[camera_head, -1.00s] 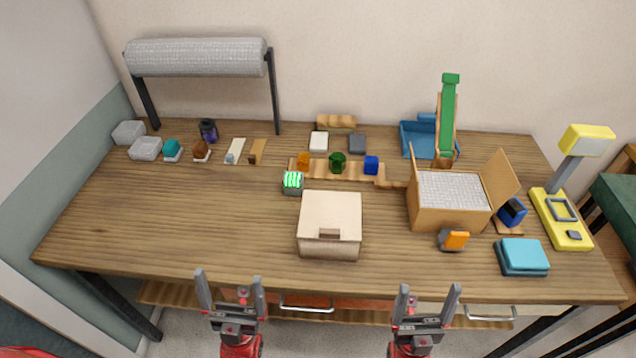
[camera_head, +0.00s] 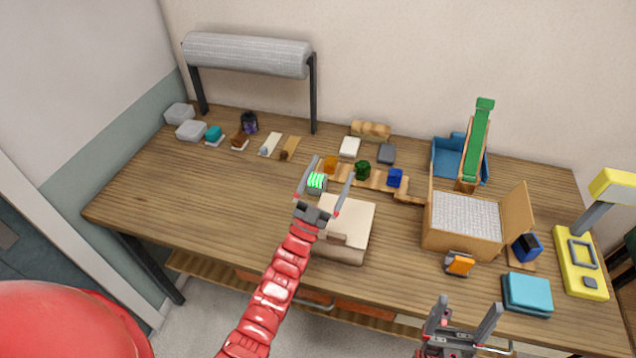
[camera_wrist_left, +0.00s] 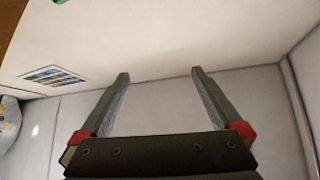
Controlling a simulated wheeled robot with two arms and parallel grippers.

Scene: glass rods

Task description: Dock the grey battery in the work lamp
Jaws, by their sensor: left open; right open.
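A small grey block with a bright green striped face (camera_head: 317,181) stands left of the table's middle; it may be the grey battery, but I cannot be sure. A plain dark grey block (camera_head: 386,153) lies further back. The yellow work lamp (camera_head: 563,255) stands at the right end, its head partly cut off by the picture edge. My left gripper (camera_head: 331,175) is open, its fingers overlapping the striped block's area in the head view; its height is unclear. The left wrist view shows its open fingers (camera_wrist_left: 160,90) empty against pale walls. My right gripper (camera_head: 468,312) is open and empty at the front edge.
A beige box (camera_head: 347,220) sits beside the left gripper. An open cardboard box (camera_head: 475,238), an orange-and-grey block (camera_head: 459,264), a blue block (camera_head: 526,247) and a teal stack (camera_head: 527,291) crowd the right side.

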